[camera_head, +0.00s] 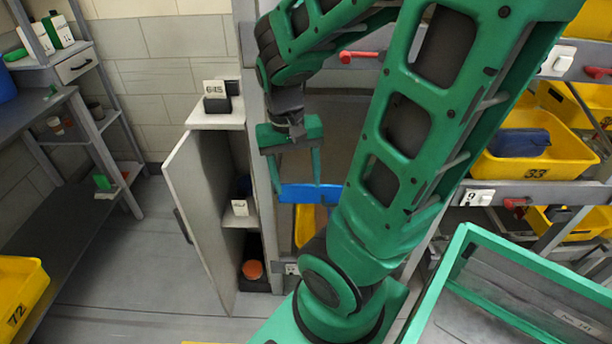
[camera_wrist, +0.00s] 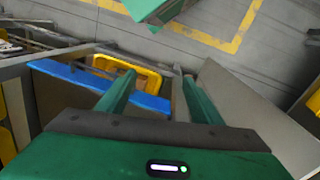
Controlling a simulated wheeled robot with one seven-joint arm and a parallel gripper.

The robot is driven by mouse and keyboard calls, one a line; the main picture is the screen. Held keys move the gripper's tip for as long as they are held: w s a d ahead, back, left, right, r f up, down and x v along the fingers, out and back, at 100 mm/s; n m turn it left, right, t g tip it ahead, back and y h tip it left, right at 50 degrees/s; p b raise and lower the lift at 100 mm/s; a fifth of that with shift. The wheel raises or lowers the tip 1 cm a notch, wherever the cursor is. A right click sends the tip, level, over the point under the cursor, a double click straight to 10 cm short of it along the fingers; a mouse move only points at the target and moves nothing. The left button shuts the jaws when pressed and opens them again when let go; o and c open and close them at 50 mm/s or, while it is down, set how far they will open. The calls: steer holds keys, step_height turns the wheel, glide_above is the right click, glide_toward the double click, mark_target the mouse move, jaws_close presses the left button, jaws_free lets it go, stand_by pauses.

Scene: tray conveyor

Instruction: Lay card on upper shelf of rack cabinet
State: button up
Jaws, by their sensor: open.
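The narrow grey cabinet (camera_head: 188,178) stands left of my arm in the head view, with its door open to the left. Its upper shelf (camera_head: 240,220) shows inside, and a small white piece (camera_head: 239,208), possibly the card, is at the shelf's front. A dark blue item (camera_head: 244,186) is behind it. My gripper (camera_head: 297,187) is open, pointing down, to the right of the cabinet opening, in front of a blue bar (camera_head: 312,194). The wrist view shows the two fingers (camera_wrist: 157,80) apart with nothing held between them.
A 645 sign (camera_head: 215,90) stands on the cabinet top. An orange round item (camera_head: 252,270) sits low inside. Yellow bins (camera_head: 538,165) fill the rack at right, with red handles (camera_head: 358,55). A green-rimmed tray (camera_head: 440,285) is front right. Grey floor (camera_head: 130,260) is clear left of the door.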

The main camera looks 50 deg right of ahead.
steer(key=s+a+r+n+t+y, duration=0.1)
steer(key=s+r+n, duration=0.1)
steer(key=s+r, duration=0.2)
steer(key=shift+s+a+r, duration=0.25)
steer(key=shift+s+a, duration=0.1)
steer(key=shift+s, duration=0.2)
